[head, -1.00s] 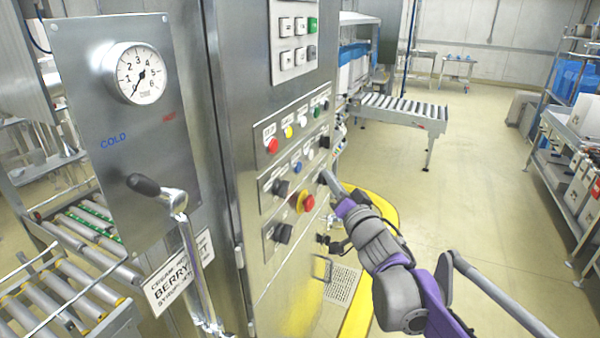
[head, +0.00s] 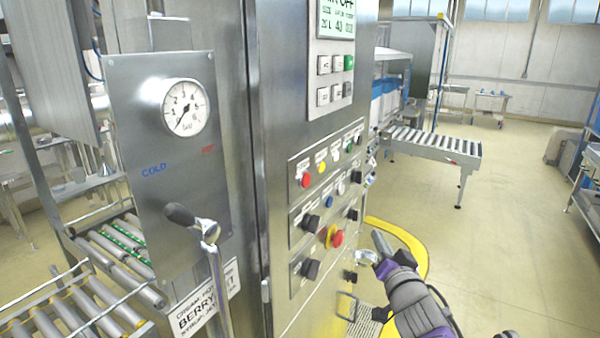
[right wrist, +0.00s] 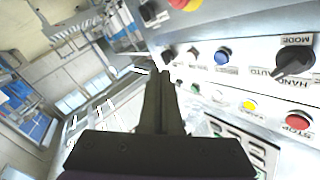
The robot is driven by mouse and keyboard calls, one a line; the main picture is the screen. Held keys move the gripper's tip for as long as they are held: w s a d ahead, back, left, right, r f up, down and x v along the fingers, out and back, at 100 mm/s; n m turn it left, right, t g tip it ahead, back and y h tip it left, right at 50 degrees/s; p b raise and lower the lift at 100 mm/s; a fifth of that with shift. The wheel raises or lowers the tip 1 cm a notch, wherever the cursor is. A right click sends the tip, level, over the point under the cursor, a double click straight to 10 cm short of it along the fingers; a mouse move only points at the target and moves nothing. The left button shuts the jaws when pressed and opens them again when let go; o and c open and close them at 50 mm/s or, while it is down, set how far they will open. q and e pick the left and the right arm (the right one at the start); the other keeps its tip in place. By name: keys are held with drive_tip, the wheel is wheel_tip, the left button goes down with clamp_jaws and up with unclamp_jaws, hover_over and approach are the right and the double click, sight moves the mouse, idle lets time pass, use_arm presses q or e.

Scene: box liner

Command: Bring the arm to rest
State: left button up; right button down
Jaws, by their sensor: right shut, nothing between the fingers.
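My right arm comes in from the lower right of the head view, with purple and grey links. Its gripper (head: 378,242) is in front of the control panel (head: 300,222), to the right of the red emergency button (head: 336,238). In the right wrist view the dark fingers (right wrist: 160,76) are together with nothing between them. A gap to the panel seems to show, but its size is hard to judge. My left gripper is not in view.
The steel cabinet carries buttons, knobs and a small keypad (head: 334,80). A gauge (head: 186,107) and a lever (head: 195,222) are on the left. A roller conveyor (head: 434,142) stands behind. Open floor (head: 520,235) lies to the right.

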drive_tip(key=s+a+f+n+g, duration=0.1)
drive_tip(key=s+f+n+g, duration=0.2)
drive_tip(key=s+f, duration=1)
drive_tip(key=s+a+f+n+g, duration=0.2)
drive_tip(key=s+f+g, duration=0.7)
drive_tip(key=s+f, duration=0.5)
drive_tip(key=s+n, duration=0.1)
drive_tip(key=s, duration=0.2)
drive_tip(key=shift+a, duration=0.2)
